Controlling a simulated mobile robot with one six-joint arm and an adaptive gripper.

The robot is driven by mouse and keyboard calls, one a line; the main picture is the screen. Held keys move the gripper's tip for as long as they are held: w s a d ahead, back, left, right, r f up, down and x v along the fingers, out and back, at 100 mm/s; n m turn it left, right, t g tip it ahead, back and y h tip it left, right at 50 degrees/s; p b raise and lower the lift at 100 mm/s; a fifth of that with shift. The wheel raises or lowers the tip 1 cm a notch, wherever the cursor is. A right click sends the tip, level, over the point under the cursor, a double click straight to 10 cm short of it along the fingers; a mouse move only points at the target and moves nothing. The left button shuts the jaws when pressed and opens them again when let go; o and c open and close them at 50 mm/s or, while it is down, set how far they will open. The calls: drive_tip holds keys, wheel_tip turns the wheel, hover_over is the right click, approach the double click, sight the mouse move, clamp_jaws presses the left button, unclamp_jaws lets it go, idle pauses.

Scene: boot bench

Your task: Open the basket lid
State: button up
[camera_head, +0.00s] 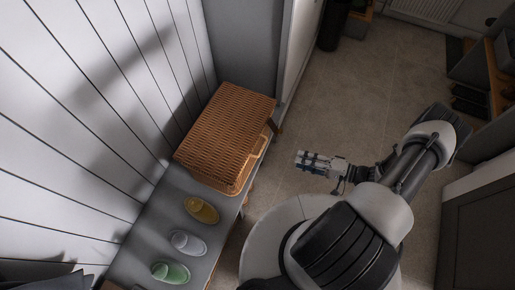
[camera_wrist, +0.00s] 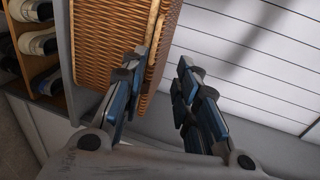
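A brown wicker basket (camera_head: 225,130) stands on a grey bench with its lid (camera_head: 228,115) down. A loop-like handle (camera_head: 260,147) shows on the side facing my arm. In the wrist view the basket (camera_wrist: 105,45) appears turned on its side, with a pale rim strip along its right edge. My gripper (camera_head: 300,160) is to the right of the basket, apart from it, pointing left. The left finger overlaps the wicker in the picture.
Yellow (camera_head: 202,210), grey (camera_head: 188,243) and green (camera_head: 170,271) slippers lie on the bench (camera_head: 140,245) in front of the basket. A white panelled wall (camera_head: 90,120) runs behind. Shoes (camera_wrist: 38,42) sit in shelf compartments below the bench. Floor (camera_head: 335,100) is clear beyond my gripper.

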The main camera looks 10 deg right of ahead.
sight(261, 150)
drive_tip(key=shift+t, duration=0.3)
drive_tip(key=b+x, duration=0.1)
drive_tip(key=x, duration=1)
drive_tip(key=f+b+x, duration=0.1)
drive_tip(key=x, duration=0.5)
drive_tip(key=shift+a+f+b, duration=0.15)
drive_tip(key=shift+a+b, duration=0.15)
drive_tip(key=shift+a, duration=0.05)
drive_tip(key=shift+c, duration=0.3)
clamp_jaws()
